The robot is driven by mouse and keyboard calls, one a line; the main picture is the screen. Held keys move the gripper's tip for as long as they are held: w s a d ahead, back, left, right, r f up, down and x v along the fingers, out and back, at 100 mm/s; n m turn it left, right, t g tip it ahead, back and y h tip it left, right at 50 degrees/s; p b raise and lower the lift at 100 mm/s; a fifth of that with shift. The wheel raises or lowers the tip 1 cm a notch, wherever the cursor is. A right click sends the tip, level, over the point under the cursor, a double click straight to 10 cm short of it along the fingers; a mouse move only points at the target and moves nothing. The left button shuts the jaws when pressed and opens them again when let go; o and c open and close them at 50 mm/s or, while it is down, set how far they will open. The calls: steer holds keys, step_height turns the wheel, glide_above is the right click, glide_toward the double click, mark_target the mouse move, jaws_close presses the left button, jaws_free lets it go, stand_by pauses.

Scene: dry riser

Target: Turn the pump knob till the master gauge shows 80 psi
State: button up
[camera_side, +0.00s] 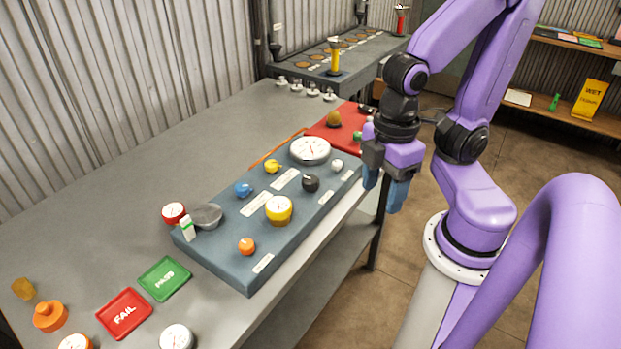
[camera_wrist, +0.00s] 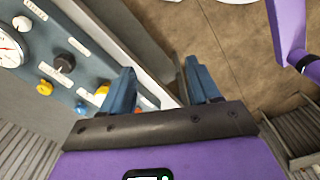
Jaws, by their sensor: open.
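A blue-grey panel (camera_side: 225,255) lies on the bench with gauges and coloured knobs. A large white gauge (camera_side: 310,149) sits at its far end, partly visible in the wrist view (camera_wrist: 8,50); its reading is too small to tell. Beside it are a black knob (camera_side: 310,183), also in the wrist view (camera_wrist: 64,63), and a white knob (camera_side: 337,165). A yellow-rimmed gauge (camera_side: 278,209) sits mid-panel. The labels are unreadable, so I cannot tell which knob is the pump knob. My gripper (camera_side: 384,186) is open and empty, beyond the panel's right edge, touching nothing.
Blue (camera_side: 243,189), yellow (camera_side: 271,166) and orange (camera_side: 246,246) knobs also stand on the panel. Green PASS (camera_side: 164,278) and red FAIL (camera_side: 125,314) plates lie nearer on the bench. A red mat (camera_side: 338,130) lies beyond the panel.

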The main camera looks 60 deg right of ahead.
steer(key=shift+o, duration=0.9)
step_height(320, 180, up, 5)
steer(key=n, duration=0.7)
glide_above(310, 179)
step_height(310, 179, down, 18)
steer(key=shift+r, duration=0.15)
steer(key=c, duration=1.1)
